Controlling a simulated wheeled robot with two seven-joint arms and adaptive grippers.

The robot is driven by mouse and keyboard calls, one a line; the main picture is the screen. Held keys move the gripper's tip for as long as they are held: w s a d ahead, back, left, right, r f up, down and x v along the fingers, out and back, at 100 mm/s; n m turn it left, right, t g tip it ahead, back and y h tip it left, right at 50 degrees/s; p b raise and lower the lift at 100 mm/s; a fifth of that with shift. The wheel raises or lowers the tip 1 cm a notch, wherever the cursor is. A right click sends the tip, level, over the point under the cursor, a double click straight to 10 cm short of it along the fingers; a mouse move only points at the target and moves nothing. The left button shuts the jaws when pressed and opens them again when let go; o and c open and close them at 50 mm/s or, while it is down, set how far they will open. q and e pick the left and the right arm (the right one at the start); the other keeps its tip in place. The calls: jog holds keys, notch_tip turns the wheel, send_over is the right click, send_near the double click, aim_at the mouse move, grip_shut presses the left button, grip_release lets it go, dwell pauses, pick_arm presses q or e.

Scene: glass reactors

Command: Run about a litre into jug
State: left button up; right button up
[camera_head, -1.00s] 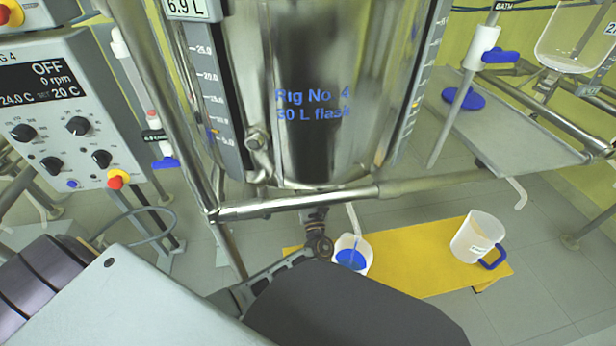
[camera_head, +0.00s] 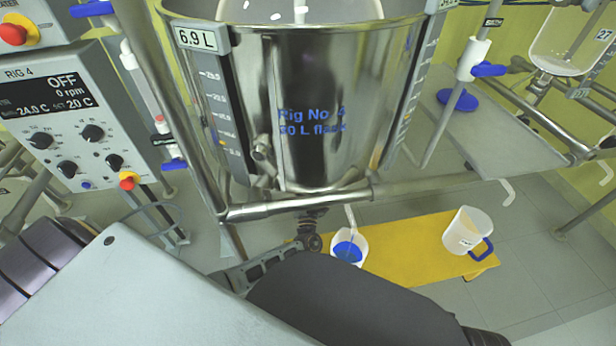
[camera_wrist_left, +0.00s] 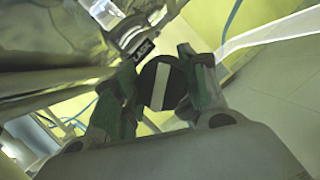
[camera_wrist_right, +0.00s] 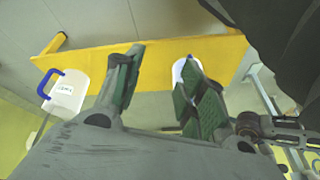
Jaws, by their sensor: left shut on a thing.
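My left gripper (camera_wrist_left: 158,80) is shut on a round black knob (camera_wrist_left: 161,92) with a pale bar across it, in the left wrist view. In the head view, the steel flask (camera_head: 310,120) marked Rig No. 4 has a 6.9 L readout (camera_head: 197,39). Below its outlet (camera_head: 308,222), a white jug (camera_head: 341,258) stands on the yellow bench, with a pale tube or stream above it. A blue patch shows at this jug; I cannot tell whether it is liquid. A second jug (camera_head: 466,231) with a blue handle stands to the right. My right gripper (camera_wrist_right: 160,85) is open and empty.
The yellow bench (camera_head: 405,262) has free room between the jugs. A steel frame bar (camera_head: 290,203) crosses in front of the flask. A control box (camera_head: 75,130) reading OFF, 0 rpm stands at left. A grey shelf (camera_head: 500,140) is at right.

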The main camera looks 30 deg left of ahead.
pick_arm(q)
jog(key=shift+r+m+p, duration=0.1)
jog(key=shift+m+p, duration=0.2)
jog(key=shift+r+m+h+p, duration=0.1)
jog(key=shift+m+h+p, duration=0.9)
jog(key=shift+m+p, duration=0.85)
jog(key=shift+d+m+h+p, duration=0.1)
jog(key=shift+m+h+p, duration=0.3)
jog(key=shift+m+p, duration=0.55)
pick_arm(e)
notch_tip(320, 180, down, 6)
jog(key=d+g+h, duration=0.1)
jog(key=d, duration=0.1)
jog(key=shift+s+g, duration=0.3)
jog(key=shift+s, duration=0.15)
jog(key=shift+f, duration=0.15)
pick_arm(q)
jog(key=o, duration=1.1)
jog(key=shift+f, duration=0.2)
jog(key=shift+c, duration=0.2)
pick_arm(e)
jog(key=shift+f, duration=0.2)
